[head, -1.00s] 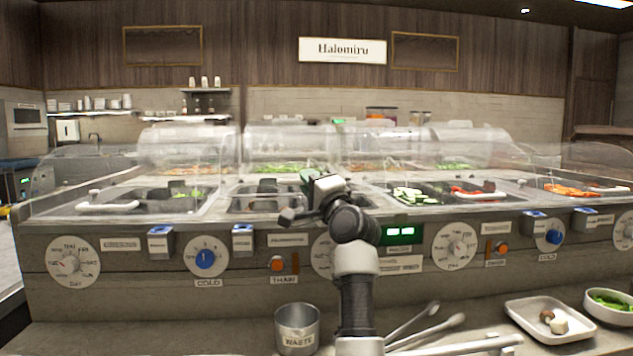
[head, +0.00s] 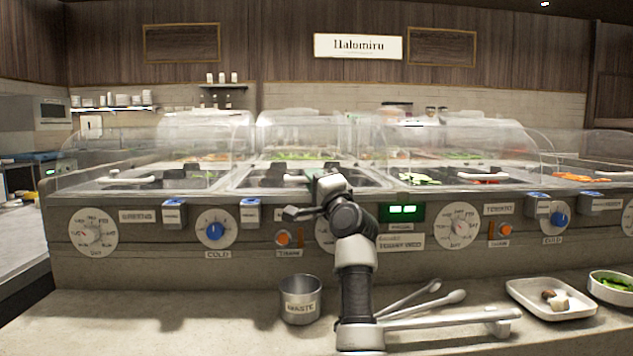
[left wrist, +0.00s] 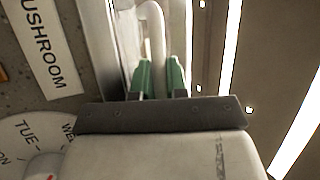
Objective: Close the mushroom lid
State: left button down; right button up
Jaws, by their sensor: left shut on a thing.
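The mushroom lid's white handle (left wrist: 154,28) runs between the green fingertips of my left gripper (left wrist: 160,76) in the left wrist view, and the fingers are shut on it. A label reading MUSHROOM (left wrist: 42,52) is beside it. In the head view my left gripper (head: 322,188) is at the front edge of the middle well, and part of the handle (head: 297,178) shows just left of it. The clear lid itself is hard to make out, and its exact tilt cannot be told. My right gripper is not in view.
Clear covers stand over the neighbouring wells. The front panel carries dials and orange buttons (head: 283,238). On the lower counter are a WASTE cup (head: 300,300), tongs (head: 412,298), a white tray (head: 552,300) with mushroom pieces, and a green-filled bowl (head: 612,288).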

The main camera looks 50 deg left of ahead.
pick_arm(q)
jog(key=shift+f, duration=0.5)
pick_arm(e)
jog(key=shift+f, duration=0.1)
pick_arm(q)
jog(key=c, duration=1.4)
grip_release()
jog(key=shift+o, duration=1.2)
jog(key=shift+d+r, duration=0.1)
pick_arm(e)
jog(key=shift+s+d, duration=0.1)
